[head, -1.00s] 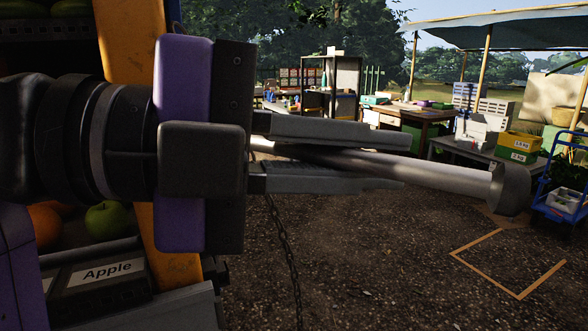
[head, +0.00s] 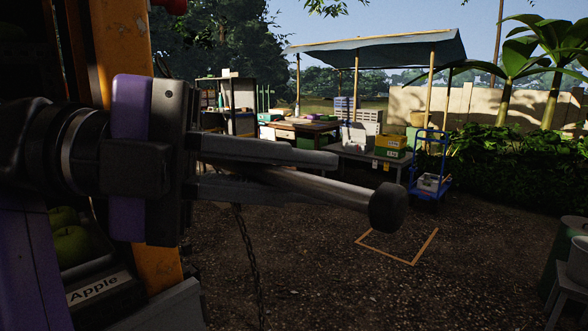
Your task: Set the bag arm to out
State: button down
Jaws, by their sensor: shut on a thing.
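The bag arm (head: 335,190) is a grey metal rod with a dark round end knob. It points out to the right over the gravel, beside the truck's orange post. My gripper (head: 330,174) is shut on the rod, one finger above it and one below. The knob sticks out past the fingertips. The rod's inner end is hidden behind my gripper.
The truck's orange post (head: 150,150) and a crate labelled Apple (head: 98,291) are close at the left. A chain (head: 250,255) hangs below my gripper. An orange-marked outline (head: 410,262) lies on open gravel. A blue cart (head: 430,180) stands behind, with a grey bin (head: 568,260) at right.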

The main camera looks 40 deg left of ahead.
jog(key=shift+f, duration=0.1)
jog(key=c, duration=1.5)
grip_release()
jog(key=shift+o, duration=0.2)
jog(key=shift+b+v, duration=0.3)
jog(key=shift+v, duration=3.7)
